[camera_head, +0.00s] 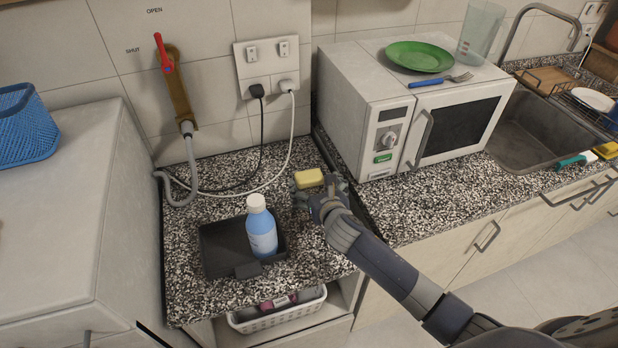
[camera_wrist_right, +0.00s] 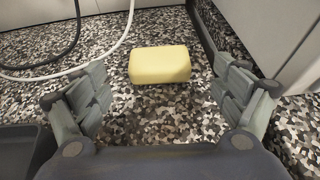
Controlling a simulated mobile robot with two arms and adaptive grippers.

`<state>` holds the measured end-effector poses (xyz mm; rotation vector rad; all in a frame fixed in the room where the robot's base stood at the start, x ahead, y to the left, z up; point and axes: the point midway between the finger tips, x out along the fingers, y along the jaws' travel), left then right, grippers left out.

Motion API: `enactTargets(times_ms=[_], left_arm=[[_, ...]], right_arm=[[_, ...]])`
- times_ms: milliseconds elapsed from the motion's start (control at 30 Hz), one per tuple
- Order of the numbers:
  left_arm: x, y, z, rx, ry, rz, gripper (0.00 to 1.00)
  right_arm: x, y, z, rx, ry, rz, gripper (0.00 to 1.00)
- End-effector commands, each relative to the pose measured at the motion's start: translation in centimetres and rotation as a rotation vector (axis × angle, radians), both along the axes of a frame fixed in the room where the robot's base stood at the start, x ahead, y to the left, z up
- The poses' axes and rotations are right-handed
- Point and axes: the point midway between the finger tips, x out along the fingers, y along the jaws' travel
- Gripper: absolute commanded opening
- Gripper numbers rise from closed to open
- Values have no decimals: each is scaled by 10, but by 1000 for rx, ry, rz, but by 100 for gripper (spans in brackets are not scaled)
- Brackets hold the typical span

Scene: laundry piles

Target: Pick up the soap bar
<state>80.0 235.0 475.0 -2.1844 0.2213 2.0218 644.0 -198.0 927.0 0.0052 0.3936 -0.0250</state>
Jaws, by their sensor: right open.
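The soap bar (camera_head: 309,178) is a yellow block on the speckled counter, left of the microwave, in the head view. In the right wrist view the soap bar (camera_wrist_right: 160,64) lies ahead, near the middle, beyond the fingertips or level with them. My right gripper (camera_head: 319,190) is open, with its fingers (camera_wrist_right: 158,88) spread to either side of the soap and a gap on both sides. Nothing is held in it. My left gripper is in neither view.
A dark tray (camera_head: 218,262) with a blue bottle (camera_head: 261,228) stands left of my right gripper. The microwave (camera_head: 380,92) stands close on the right. A black cable and a white cable (camera_head: 289,150) run across the counter behind the soap.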

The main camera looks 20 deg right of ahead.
Motion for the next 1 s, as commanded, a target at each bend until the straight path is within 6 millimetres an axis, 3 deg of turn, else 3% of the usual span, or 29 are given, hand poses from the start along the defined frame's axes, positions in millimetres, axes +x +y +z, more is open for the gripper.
enactTargets(times_ms=[200,400,667,700,767,900,1000], left_arm=[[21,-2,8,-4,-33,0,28],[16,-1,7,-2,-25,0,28],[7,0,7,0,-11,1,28],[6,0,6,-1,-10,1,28],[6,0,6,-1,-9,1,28],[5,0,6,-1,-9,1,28],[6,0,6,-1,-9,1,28]], right_arm=[[26,0,-7,0,1,-2,90],[39,0,-13,1,1,-1,90],[41,0,-14,0,0,0,90],[41,0,-14,0,0,0,88],[41,0,-14,0,0,0,74],[41,0,-14,0,0,0,42],[41,0,-14,0,0,0,41]])
